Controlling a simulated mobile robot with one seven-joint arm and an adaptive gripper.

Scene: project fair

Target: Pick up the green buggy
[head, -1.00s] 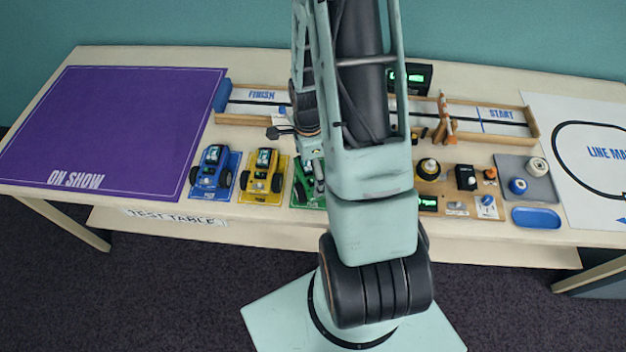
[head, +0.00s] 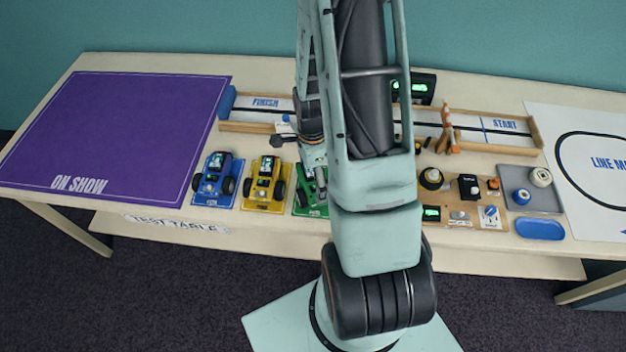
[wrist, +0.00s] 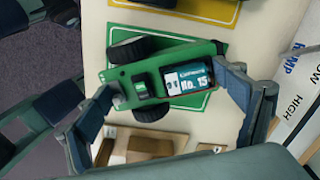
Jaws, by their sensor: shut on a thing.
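A yellow buggy (head: 265,182) and a blue buggy (head: 216,180) stand on mats to the left. The purple ON SHOW mat (head: 115,130) is bare. A wooden-railed track (head: 262,126) runs behind. A control board (head: 460,213) and a blue tray (head: 540,229) are right.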

